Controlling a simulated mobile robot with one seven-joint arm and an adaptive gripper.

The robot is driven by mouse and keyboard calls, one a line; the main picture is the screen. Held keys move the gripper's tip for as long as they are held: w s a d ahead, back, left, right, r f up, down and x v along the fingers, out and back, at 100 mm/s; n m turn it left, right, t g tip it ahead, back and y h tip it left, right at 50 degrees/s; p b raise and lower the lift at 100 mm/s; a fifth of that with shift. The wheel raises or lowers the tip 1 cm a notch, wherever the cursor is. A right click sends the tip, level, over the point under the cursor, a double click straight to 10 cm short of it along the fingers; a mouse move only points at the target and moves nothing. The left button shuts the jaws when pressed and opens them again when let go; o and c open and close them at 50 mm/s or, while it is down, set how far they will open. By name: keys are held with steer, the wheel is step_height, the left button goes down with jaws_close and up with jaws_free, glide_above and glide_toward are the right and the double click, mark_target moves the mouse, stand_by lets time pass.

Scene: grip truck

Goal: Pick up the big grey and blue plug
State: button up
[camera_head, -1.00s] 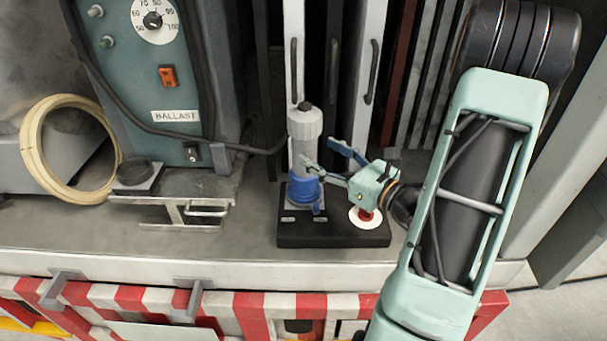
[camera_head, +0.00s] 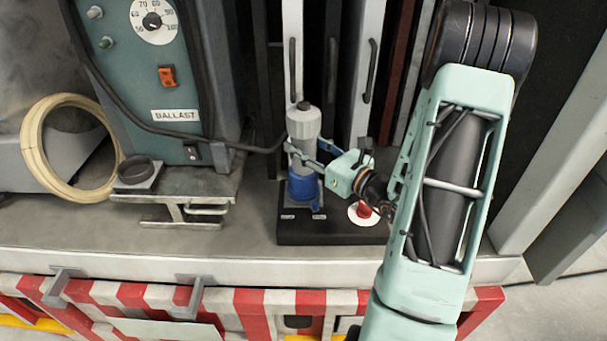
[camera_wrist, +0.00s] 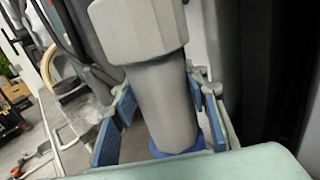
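The big grey and blue plug (camera_head: 303,128) stands upright on a black base block (camera_head: 345,232), its grey body on top and its blue collar (camera_head: 303,186) below. My gripper (camera_head: 306,154) comes in from the right at the height of the plug's narrower grey part. In the wrist view the grey plug (camera_wrist: 160,100) stands between the two blue-padded fingers (camera_wrist: 160,118). A gap shows between the left finger and the plug; the right finger is close to it, and contact there is unclear. The gripper is open around the plug.
A red button on a white disc (camera_head: 364,213) sits on the base, just below my gripper. A ballast box (camera_head: 150,80) and a cream hose coil (camera_head: 40,150) are to the left. Upright panels with handles (camera_head: 368,70) stand behind.

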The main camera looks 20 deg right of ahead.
jaws_close()
steer(key=shift+r, duration=0.15)
